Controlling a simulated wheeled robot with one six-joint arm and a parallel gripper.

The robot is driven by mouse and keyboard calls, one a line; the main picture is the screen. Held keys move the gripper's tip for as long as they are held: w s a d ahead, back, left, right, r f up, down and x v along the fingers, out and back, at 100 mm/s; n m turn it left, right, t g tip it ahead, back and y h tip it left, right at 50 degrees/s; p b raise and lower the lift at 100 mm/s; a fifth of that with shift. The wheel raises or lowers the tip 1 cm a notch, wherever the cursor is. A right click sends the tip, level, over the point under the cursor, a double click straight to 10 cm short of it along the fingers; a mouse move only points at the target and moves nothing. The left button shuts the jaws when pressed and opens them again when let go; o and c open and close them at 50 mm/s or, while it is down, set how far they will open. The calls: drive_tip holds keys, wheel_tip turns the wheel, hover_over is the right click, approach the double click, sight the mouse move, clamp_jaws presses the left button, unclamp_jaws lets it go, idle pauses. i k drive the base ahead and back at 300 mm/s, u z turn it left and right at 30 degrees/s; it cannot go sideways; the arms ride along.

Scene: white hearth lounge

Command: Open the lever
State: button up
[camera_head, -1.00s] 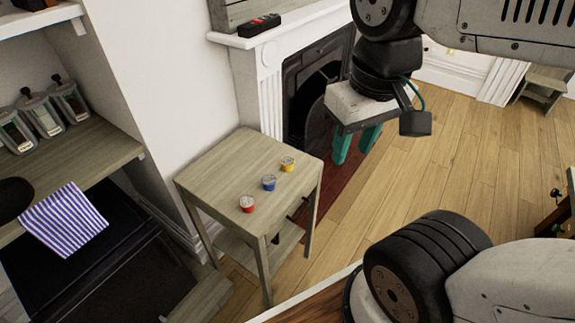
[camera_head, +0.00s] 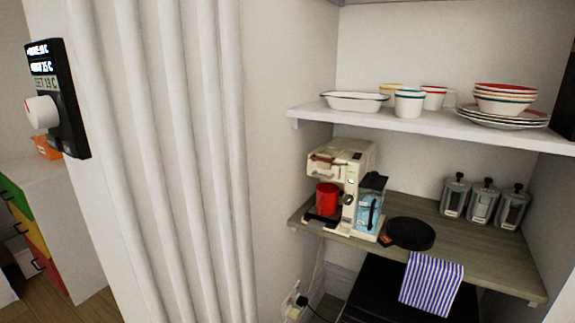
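A cream coffee machine (camera_head: 350,160) stands on a wooden counter (camera_head: 455,245) in the alcove, right of the picture's middle. A reddish-brown lever-like part (camera_head: 327,157) lies across its top front; its exact position is too small to tell. A red mug (camera_head: 327,199) sits under the machine's spout. A blue water container (camera_head: 370,208) is at the machine's right side. My gripper is not in view.
A black round pan (camera_head: 410,234) and several lidded jars (camera_head: 482,203) share the counter. A striped cloth (camera_head: 432,284) hangs below. A shelf (camera_head: 420,122) with dishes is above. A wall control (camera_head: 57,98) and coloured drawers (camera_head: 25,225) are left.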

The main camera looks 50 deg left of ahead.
sight(325, 161)
drive_tip(key=u, duration=1)
drive_tip(key=k, duration=1.2)
drive_tip(key=u, duration=0.7)
drive_tip(key=i, duration=1.8)
drive_tip(key=z, duration=0.5)
